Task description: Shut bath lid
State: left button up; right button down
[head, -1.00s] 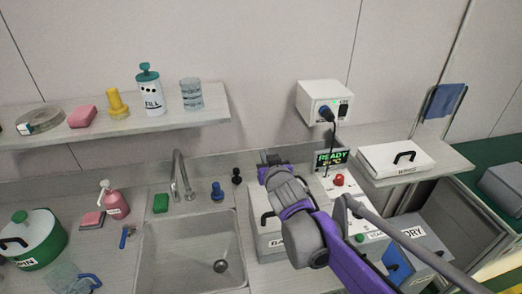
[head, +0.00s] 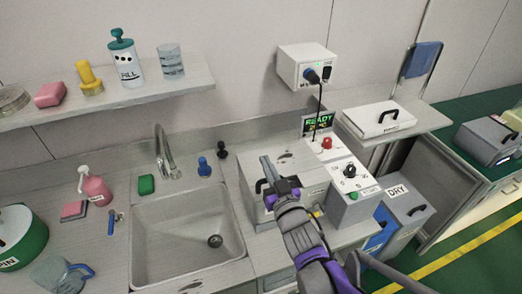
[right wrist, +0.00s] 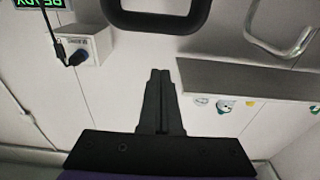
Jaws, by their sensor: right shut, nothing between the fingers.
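The bath is a grey box (head: 262,212) between the sink and the control panel. Its lid has a black handle, partly hidden behind my right gripper in the head view. The handle shows large and close at the top of the upside-down right wrist view (right wrist: 157,22). My right gripper (head: 265,160) is over the box, its fingers together and empty; they also show in the right wrist view (right wrist: 160,75), apart from the handle in the picture. I cannot tell how far the lid is open. My left gripper is not in view.
The control panel (head: 349,200) with knobs stands right of the bath, below the READY display (head: 315,123). The sink (head: 185,235) lies to the left. A black cord hangs from the wall box (head: 307,62). A DRY bin (head: 405,205) stands at right.

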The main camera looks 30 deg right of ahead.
jog(key=shift+s+a+f+b, duration=0.1)
jog(key=shift+f+b, duration=0.15)
jog(key=shift+f, duration=0.35)
jog(key=shift+s+a+f+b, duration=0.1)
jog(key=shift+f+b, duration=0.15)
jog(key=shift+f, duration=0.35)
jog(key=shift+s+f, duration=0.15)
jog(key=shift+f, duration=0.15)
jog(key=shift+s+f+b, duration=0.3)
jog(key=shift+s+b, duration=0.05)
jog(key=shift+b, duration=0.05)
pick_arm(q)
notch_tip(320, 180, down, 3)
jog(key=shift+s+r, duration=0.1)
pick_arm(e)
jog(key=shift+f, duration=0.15)
jog(key=shift+a, duration=0.1)
